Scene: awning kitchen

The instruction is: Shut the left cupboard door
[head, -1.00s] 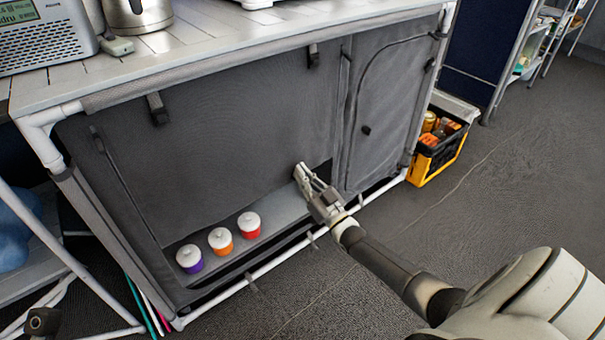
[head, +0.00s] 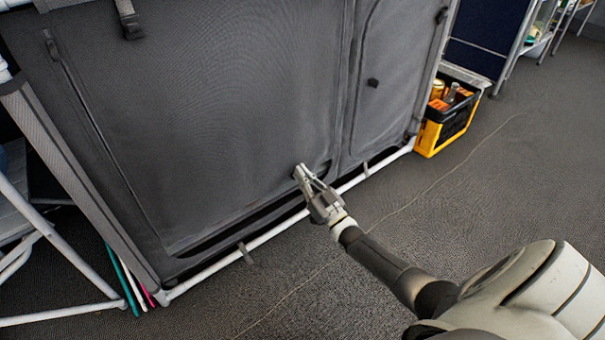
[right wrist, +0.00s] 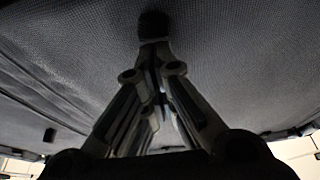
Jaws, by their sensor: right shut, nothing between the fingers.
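The left cupboard door (head: 200,125) is a wide dark grey fabric panel in the head view. It hangs down over nearly the whole left opening, with a narrow dark gap along its bottom edge. My right gripper (head: 300,172) is shut and empty at the door's lower right part. Its fingertips look to be at or against the fabric; exact contact is hard to tell. In the right wrist view the shut fingers (right wrist: 152,40) point at the grey fabric, which fills most of the picture. My left gripper is not in view.
The right cupboard door (head: 385,85) is flat in its frame. A white bottom rail (head: 265,240) runs along the floor. A black and yellow crate (head: 432,135) stands right of the cupboard. White folding legs (head: 60,250) stand at left. The floor in front is clear.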

